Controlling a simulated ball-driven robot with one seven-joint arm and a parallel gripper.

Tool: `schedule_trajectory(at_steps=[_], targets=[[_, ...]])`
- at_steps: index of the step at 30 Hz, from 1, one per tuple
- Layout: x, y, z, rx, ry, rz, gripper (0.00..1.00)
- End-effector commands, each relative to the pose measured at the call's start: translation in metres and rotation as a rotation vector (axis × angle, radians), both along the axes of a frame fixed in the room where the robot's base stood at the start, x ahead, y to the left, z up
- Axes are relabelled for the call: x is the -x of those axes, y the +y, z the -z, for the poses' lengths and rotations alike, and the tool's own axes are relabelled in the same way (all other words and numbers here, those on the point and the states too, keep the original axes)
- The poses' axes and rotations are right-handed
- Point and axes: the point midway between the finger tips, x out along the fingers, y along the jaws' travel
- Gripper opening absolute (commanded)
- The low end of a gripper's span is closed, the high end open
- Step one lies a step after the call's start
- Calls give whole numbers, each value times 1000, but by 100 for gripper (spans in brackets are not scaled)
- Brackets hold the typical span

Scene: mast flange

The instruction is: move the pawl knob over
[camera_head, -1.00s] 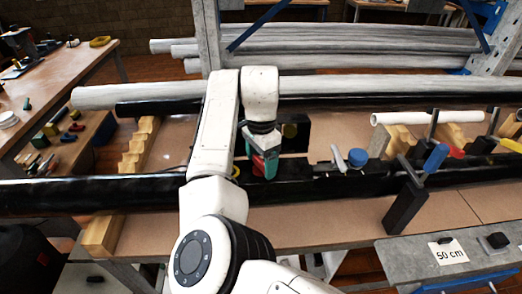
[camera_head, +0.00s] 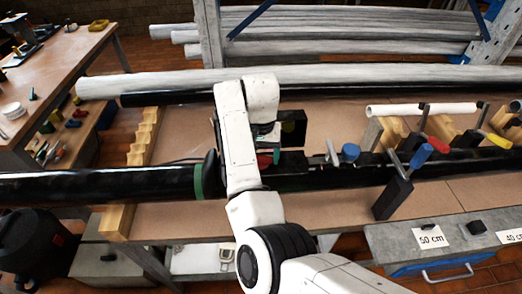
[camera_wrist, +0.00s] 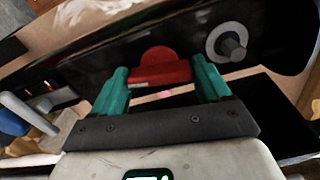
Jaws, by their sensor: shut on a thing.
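My gripper (camera_head: 268,154) is at the dark mechanism in the middle of the bench, largely hidden behind my arm in the head view. In the wrist view, my gripper (camera_wrist: 161,88) has two teal fingers on either side of a red knob (camera_wrist: 162,66), and it is shut on this knob. The knob has a rounded top and sits in front of a black surface. A small red part of the knob (camera_head: 277,157) shows beside my arm. A grey washer and bolt (camera_wrist: 230,43) are right of the fingers in the wrist view.
A black tube with a green band (camera_head: 198,183) lies left of my arm. A blue knob (camera_head: 350,151) is to the right. A clamp with a blue handle (camera_head: 421,157) stands further right. Long grey pipes (camera_head: 370,74) run behind. A drawer unit (camera_head: 395,239) is front right.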

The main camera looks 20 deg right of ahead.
Motion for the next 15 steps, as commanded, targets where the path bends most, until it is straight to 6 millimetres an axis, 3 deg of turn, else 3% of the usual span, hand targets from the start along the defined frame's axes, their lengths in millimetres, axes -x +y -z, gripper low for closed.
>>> schedule_trajectory(at_steps=[15], targets=[[-1, 0, -1, 0, -5, -167, 46]])
